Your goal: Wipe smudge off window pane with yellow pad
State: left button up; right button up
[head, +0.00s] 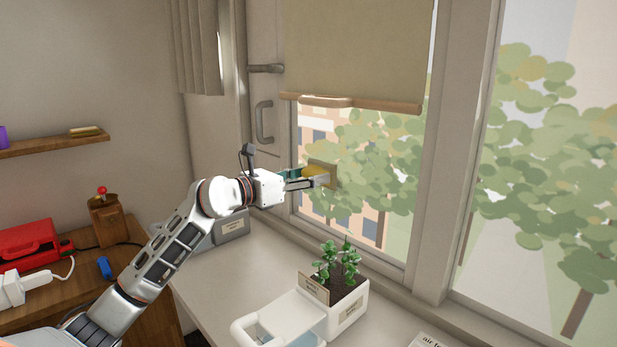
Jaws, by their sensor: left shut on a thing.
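My left gripper (308,183) reaches in from the left to the window. It is shut on a yellow pad (315,171), which is held up at the left window pane (375,150). A brownish, squarish patch (330,173), perhaps the smudge, shows right beside the pad; the pad partly covers it. I cannot tell whether the pad touches the glass. My right gripper is not in view.
A white planter (347,306) with a green plant and a white container (280,322) stand on the sill below the window. A grey box (231,226) stands behind my arm. A roller blind (355,50) hangs above the pane. A red case (27,246) sits on the wooden desk at left.

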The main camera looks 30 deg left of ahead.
pick_arm(q)
jog(key=shift+w+d, duration=0.1)
jog(key=shift+w, duration=0.3)
dwell(0.5)
jog(key=shift+r+p, duration=0.1)
jog(key=shift+p, duration=0.2)
dwell(1.0)
